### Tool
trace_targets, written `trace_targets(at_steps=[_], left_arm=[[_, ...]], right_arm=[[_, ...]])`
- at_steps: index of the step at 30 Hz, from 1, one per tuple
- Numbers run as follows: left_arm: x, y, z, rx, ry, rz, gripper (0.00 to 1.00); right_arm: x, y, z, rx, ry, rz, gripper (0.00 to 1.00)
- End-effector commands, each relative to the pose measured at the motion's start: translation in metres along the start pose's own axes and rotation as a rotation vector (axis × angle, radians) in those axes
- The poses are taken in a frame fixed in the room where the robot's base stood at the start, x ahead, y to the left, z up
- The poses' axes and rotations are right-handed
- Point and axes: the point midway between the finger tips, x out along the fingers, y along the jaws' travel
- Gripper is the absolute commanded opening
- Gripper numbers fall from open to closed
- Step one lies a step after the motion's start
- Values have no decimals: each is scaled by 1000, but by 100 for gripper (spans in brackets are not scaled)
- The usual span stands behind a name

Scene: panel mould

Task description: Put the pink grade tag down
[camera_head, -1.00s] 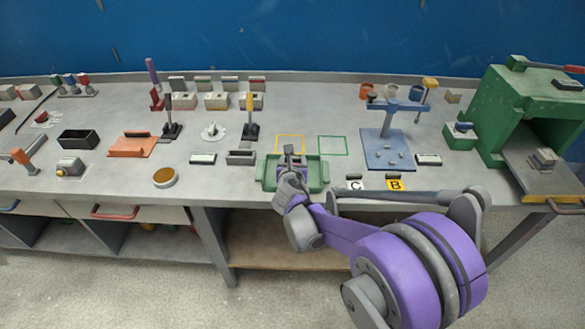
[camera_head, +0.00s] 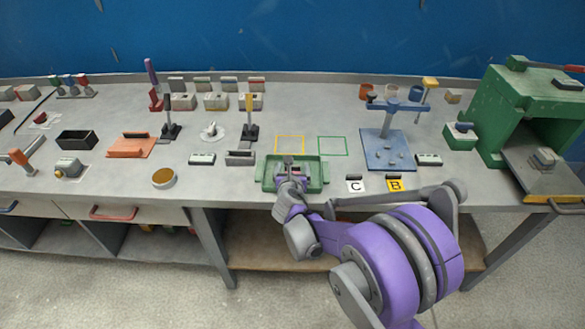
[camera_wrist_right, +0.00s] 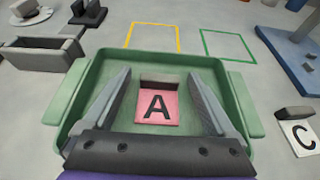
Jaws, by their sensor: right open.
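The pink grade tag (camera_wrist_right: 158,106), marked with a black A and with a dark grip block at its far edge, lies in the green tray (camera_wrist_right: 205,62). In the wrist view my right gripper (camera_wrist_right: 158,80) is open, with one finger on each side of the tag and a gap to it on both sides. In the head view my right gripper (camera_head: 288,165) is over the green tray (camera_head: 324,174) and hides most of the tag. My left gripper is in neither view.
The white C tag (camera_head: 355,186) and yellow B tag (camera_head: 395,185) lie right of the tray. Yellow (camera_head: 290,136) and green (camera_head: 332,137) outlined squares behind it are empty. A blue-based press stand (camera_head: 388,150) stands to the right. A grey open box (camera_head: 240,157) is left.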

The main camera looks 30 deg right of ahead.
Motion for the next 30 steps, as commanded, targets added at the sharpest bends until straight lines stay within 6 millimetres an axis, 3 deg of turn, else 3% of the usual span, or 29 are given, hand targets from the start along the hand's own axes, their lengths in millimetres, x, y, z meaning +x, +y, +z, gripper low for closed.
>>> trace_targets(at_steps=[7,21,27,30], left_arm=[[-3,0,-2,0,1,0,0],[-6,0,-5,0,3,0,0],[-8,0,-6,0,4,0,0],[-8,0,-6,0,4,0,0]], right_arm=[[-8,0,4,0,0,1,91],[-100,1,4,-1,0,3,91],[-119,0,3,6,2,1,91],[-127,-5,0,102,26,-8,91]])
